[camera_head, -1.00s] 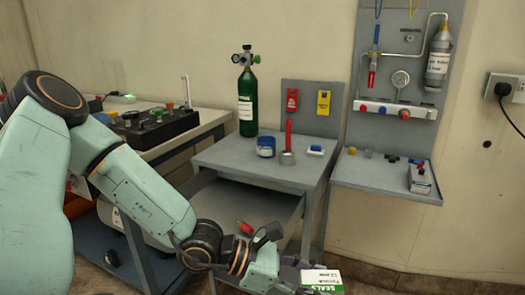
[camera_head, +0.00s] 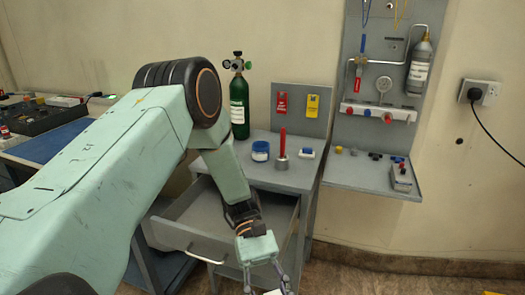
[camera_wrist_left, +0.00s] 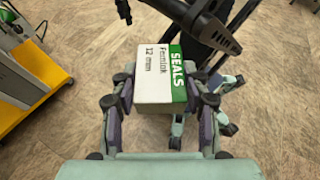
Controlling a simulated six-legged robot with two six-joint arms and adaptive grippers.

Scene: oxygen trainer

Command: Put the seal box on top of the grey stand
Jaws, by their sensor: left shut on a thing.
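The seal box is a white carton with a green end marked SEALS. It shows clearly in the left wrist view (camera_wrist_left: 158,78), between the fingers of my left gripper (camera_wrist_left: 163,100), which is shut on it above the floor. In the head view my left gripper (camera_head: 267,282) is at the bottom edge, in front of the open drawer, with only a pale bit of the box showing. A grey bench (camera_head: 270,175) with a flat top stands beyond the gripper. I cannot tell whether it is the grey stand. My right gripper is out of view.
A green cylinder (camera_head: 239,108), a blue-white jar (camera_head: 260,151), a red-handled item (camera_head: 282,146) and a small blue-white item (camera_head: 306,153) stand on the bench. Its drawer (camera_head: 205,222) is pulled out. A grey wall panel with a shelf (camera_head: 365,177) stands right.

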